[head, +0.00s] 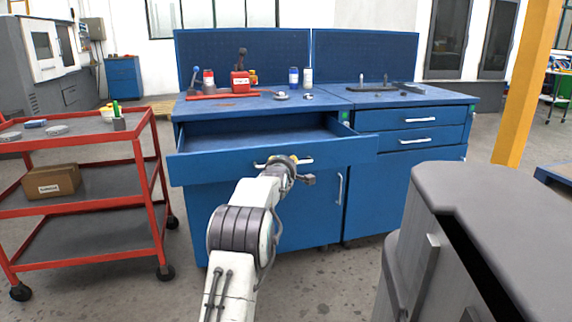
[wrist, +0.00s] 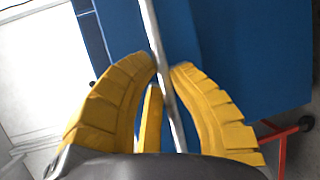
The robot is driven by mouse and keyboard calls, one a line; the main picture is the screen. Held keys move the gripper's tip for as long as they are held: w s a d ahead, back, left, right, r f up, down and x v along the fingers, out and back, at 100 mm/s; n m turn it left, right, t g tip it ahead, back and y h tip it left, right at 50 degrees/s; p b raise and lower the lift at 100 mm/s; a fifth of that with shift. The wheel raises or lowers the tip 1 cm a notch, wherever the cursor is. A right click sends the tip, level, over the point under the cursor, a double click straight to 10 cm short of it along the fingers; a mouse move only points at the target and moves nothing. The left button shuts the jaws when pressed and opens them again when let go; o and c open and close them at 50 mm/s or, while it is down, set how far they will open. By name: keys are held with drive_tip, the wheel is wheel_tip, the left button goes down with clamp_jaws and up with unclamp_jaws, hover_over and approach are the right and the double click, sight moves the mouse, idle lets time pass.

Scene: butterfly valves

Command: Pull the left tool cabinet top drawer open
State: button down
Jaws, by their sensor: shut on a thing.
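The left tool cabinet (head: 250,215) is blue, and its top drawer (head: 215,165) stands well open, its empty inside showing. The drawer's handle is a pale metal bar (head: 303,161). My gripper (head: 285,162) is at this handle, in front of the drawer face, and partly hides it. In the wrist view the silver handle bar (wrist: 152,30) runs between the two yellow fingers of my gripper (wrist: 166,75), which are closed around it.
A red cart (head: 75,192) with a cardboard box (head: 52,181) stands to the left. A grey cabinet-like body (head: 480,215) fills the right foreground. The right cabinet's drawers (head: 415,120) are shut. Bottles and a red tool tray (head: 222,95) sit on the worktop.

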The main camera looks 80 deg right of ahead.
drive_tip(key=shift+w+a+f, duration=0.15)
drive_tip(key=shift+a, duration=0.05)
drive_tip(key=c, duration=1.4)
unclamp_jaws()
drive_tip(key=shift+w, duration=0.1)
drive_tip(key=shift+o, duration=1.4)
drive_tip(key=shift+s, duration=0.2)
drive_tip(key=a+r, duration=0.2)
drive_tip(key=a, duration=0.9)
drive_tip(key=shift+w+a+r, duration=0.15)
drive_tip(key=shift+a, duration=0.25)
